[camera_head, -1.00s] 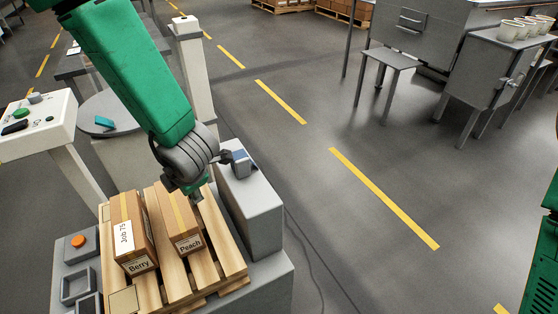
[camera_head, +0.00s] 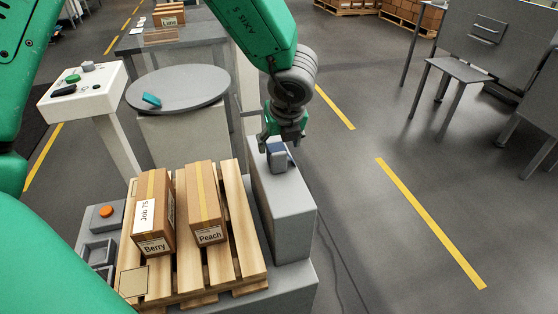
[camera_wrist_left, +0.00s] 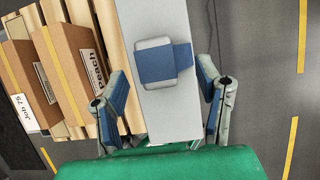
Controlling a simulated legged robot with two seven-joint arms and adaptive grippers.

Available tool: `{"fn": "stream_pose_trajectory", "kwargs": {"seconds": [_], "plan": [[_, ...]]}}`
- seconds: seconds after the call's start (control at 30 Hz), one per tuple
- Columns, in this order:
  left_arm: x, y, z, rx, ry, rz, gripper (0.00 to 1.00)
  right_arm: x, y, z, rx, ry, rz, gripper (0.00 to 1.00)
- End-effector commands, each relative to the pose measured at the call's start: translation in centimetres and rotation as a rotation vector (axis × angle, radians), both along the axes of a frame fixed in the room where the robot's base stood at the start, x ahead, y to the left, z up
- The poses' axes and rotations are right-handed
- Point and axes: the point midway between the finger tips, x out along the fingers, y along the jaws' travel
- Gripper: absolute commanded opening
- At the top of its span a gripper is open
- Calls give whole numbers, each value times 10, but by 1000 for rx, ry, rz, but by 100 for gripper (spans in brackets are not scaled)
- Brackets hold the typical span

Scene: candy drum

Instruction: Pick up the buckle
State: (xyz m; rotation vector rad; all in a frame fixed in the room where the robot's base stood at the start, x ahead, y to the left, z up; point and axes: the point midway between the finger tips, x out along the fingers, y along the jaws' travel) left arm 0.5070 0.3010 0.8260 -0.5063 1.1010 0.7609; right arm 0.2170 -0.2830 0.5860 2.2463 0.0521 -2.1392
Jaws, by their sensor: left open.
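The buckle (camera_head: 277,157) is a small grey block with a dark blue band. It sits on top of the tall grey block (camera_head: 283,215) to the right of the pallet. In the left wrist view the buckle (camera_wrist_left: 155,62) lies on the pale top face, ahead of and roughly between my fingers. My left gripper (camera_head: 283,138) is open and just above the buckle, pointing down. In the left wrist view its fingers (camera_wrist_left: 160,95) are spread wide with nothing between them. My right gripper is not in view.
A wooden pallet (camera_head: 245,245) carries a Berry box (camera_head: 153,215) and a Peach box (camera_head: 205,205) to the left. Behind stand a round grey table (camera_head: 180,88) with a teal item (camera_head: 152,99) and a white control stand (camera_head: 85,90).

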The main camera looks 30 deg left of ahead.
Motion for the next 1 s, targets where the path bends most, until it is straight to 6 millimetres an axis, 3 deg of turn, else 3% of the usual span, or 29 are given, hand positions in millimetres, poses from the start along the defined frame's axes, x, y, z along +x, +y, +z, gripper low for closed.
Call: {"fn": "stream_pose_trajectory", "kwargs": {"seconds": [0.23,0.5,0.73,0.77,0.9,1.0], "plan": [[4,5,-15,1,1,1,59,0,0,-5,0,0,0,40],[13,17,-51,1,2,0,59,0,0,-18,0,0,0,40],[14,18,-52,1,0,-1,59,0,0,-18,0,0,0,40],[14,18,-52,0,0,-1,55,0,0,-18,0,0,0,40],[14,18,-52,0,0,-1,6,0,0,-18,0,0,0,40],[14,18,-53,0,0,-1,3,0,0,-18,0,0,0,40]]}}
